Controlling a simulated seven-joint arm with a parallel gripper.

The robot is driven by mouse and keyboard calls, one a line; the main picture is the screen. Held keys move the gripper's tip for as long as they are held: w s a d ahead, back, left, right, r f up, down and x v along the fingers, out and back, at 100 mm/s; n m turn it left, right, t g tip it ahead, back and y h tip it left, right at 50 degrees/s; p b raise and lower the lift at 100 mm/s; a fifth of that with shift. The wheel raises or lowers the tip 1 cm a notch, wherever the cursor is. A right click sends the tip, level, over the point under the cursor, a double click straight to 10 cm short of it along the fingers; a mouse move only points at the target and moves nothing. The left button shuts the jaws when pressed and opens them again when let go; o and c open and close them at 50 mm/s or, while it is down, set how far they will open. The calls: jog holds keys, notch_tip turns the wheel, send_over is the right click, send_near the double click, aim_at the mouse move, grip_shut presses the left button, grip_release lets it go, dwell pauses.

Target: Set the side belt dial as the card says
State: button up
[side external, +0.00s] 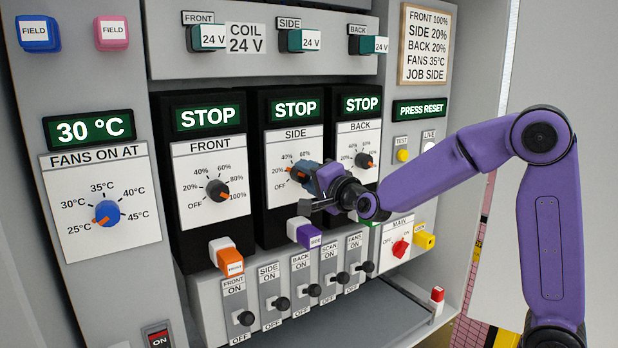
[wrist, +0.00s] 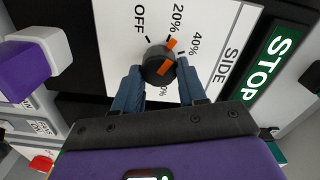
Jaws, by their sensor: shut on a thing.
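The side belt dial (wrist: 158,65) is a dark round knob with an orange pointer on the white SIDE panel (side external: 283,153). In the wrist view its pointer is at or close to the 20% mark. My gripper (side external: 308,172) has its blue fingers on either side of the knob and is shut on it; the fingers also show in the wrist view (wrist: 160,80). They hide part of the dial and its higher marks. The card (side external: 427,45) at the upper right reads FRONT 100%, SIDE 20%, BACK 20%, FANS 35°C, JOB SIDE.
The FRONT dial (side external: 217,190) points near 100%. The BACK dial (side external: 364,160) is close right of my gripper. Several black switches sit below, with the red MAIN switch (side external: 400,247) at right. The SIDE display (side external: 295,108) reads STOP.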

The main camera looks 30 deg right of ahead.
jog(key=shift+n, duration=1.1)
jog(key=shift+a, duration=0.1)
jog(key=o, duration=1.1)
jog(key=shift+c, duration=0.2)
jog(key=shift+s, duration=0.15)
jog(key=s, duration=1.1)
jog(key=shift+s, duration=0.4)
